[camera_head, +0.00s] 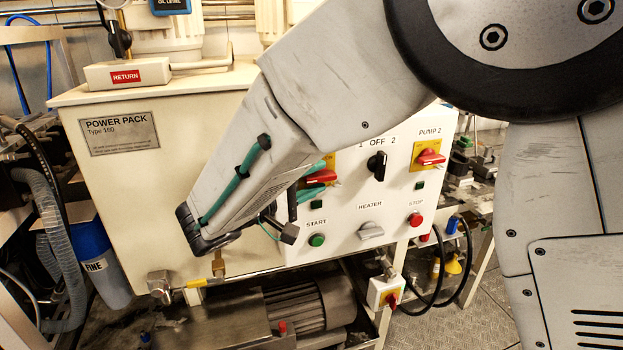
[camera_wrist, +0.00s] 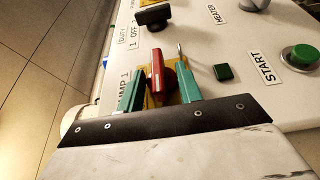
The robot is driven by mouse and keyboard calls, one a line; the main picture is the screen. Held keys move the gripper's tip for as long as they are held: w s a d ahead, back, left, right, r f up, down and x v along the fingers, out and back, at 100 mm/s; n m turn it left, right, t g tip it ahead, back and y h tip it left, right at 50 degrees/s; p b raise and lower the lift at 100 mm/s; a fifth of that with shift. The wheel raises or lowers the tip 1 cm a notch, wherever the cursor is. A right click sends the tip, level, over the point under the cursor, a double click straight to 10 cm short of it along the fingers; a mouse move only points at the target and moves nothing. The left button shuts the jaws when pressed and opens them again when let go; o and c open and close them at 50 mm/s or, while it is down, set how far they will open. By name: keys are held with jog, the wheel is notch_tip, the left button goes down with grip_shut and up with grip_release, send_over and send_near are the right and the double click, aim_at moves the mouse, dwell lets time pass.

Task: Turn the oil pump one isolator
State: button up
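The pump 1 isolator is a red rotary handle (camera_head: 321,177) on a yellow plate, at the left of the white control panel (camera_head: 350,215) in the head view. In the wrist view the red handle (camera_wrist: 157,74) stands between the two green fingers of my gripper (camera_wrist: 160,80). The fingers are apart, one on each side of the handle, with visible gaps. In the head view my gripper (camera_head: 318,178) reaches the panel from the left, and its fingertips partly cover the isolator. The "PUMP 1" label (camera_wrist: 123,88) is partly hidden by a finger.
A black selector (camera_head: 377,165) and the pump 2 isolator (camera_head: 430,157) sit to the right. Below are a green start button (camera_head: 317,240), a grey heater knob (camera_head: 371,231) and a red stop button (camera_head: 415,219). A small green square (camera_wrist: 223,72) is beside the fingers.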

jog(key=v, duration=0.7)
jog(key=shift+s+a, duration=0.3)
jog(key=s+d+f+n+g+y, duration=0.1)
jog(key=s+d+f+g+y, duration=0.15)
jog(key=s+d+g, duration=0.4)
jog(key=s+d+f+g+y, duration=0.2)
jog(key=d+f+g, duration=0.1)
jog(key=d, duration=0.7)
jog(key=s+d+r+m+y, duration=0.3)
jog(key=s+d+m+y, duration=0.5)
jog(key=s+d, duration=0.6)
jog(key=shift+d+r+m+y, duration=0.3)
jog(key=shift+r+m+y, duration=0.1)
jog(key=shift+y, duration=0.55)
